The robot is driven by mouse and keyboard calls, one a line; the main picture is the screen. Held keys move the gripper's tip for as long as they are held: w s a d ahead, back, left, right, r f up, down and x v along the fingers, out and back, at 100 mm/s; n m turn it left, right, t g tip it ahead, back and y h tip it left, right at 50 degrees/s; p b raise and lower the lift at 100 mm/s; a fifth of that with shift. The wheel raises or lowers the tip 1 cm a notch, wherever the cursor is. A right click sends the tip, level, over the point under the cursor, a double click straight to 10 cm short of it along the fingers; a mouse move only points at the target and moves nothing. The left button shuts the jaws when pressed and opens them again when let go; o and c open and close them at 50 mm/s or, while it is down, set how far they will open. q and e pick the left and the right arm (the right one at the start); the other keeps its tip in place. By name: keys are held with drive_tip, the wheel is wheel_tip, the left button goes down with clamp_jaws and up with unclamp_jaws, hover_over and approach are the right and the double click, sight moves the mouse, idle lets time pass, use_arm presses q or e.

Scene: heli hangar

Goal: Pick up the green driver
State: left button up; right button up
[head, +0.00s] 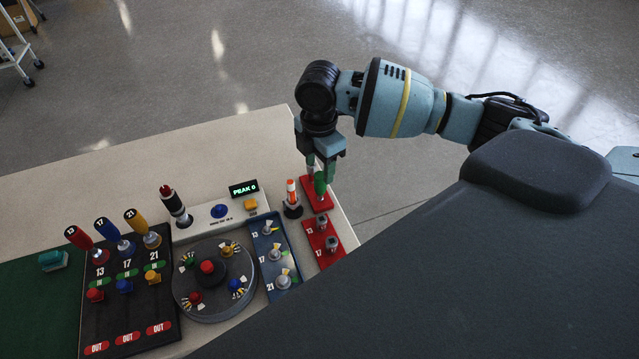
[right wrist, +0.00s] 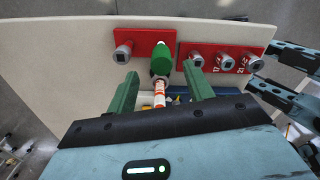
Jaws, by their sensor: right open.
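The green driver (head: 320,184) stands upright, handle up, at a small red plate (head: 322,206) near the table's right edge. In the right wrist view, the driver's green handle (right wrist: 163,59) shows between and just beyond the two green fingers. My right gripper (head: 319,172) comes down over it from above, and its fingers are open on either side of the handle. In the right wrist view, my gripper (right wrist: 160,76) has a visible gap to the handle on each side. The driver's lower part is mostly hidden. My left gripper is in neither view.
An orange-and-white striped post (head: 291,190) stands close left of the driver. A red plate with sockets (head: 329,253) and a blue plate (head: 282,270) lie nearer. Red, blue and yellow drivers stand on a black board (head: 130,305) at left. The table's back part (head: 190,150) is clear.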

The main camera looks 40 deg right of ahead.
sight(321, 175)
drive_tip(key=shift+f, duration=0.25)
wheel_tip(321, 175, down, 5)
drive_tip(key=shift+s+d, duration=0.1)
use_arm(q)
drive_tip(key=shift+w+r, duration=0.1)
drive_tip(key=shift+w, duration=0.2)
use_arm(e)
drive_tip(key=c, duration=1.1)
drive_tip(key=shift+o, duration=0.2)
drive_tip(key=shift+r, duration=0.15)
